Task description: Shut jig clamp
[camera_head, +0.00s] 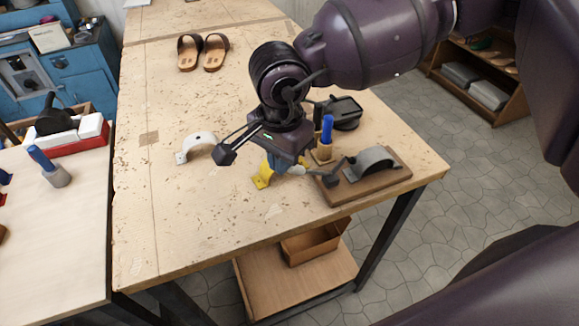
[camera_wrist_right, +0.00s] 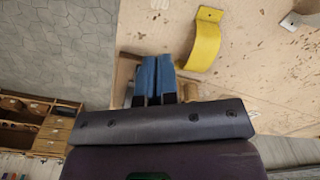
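The jig has a brown wooden base (camera_head: 345,191) at the front right of the workbench, with a grey curved form (camera_head: 372,161) on it. A dark clamp part (camera_head: 331,180) sits at its left end, with a pale knob-like end (camera_head: 297,170) reaching left beside my right gripper. My right gripper (camera_head: 278,166) points down just left of the jig. In the wrist view its blue fingertips (camera_wrist_right: 156,77) are together, with nothing visible between them. I cannot tell whether they touch the clamp. My left gripper is not in view.
A yellow strap (camera_head: 262,176) lies beside my right gripper and shows in the wrist view (camera_wrist_right: 204,46). A white strap (camera_head: 198,146) lies further left. A blue-handled tool (camera_head: 327,129) stands behind the jig. Sandals (camera_head: 203,53) lie at the back. The bench's front left is clear.

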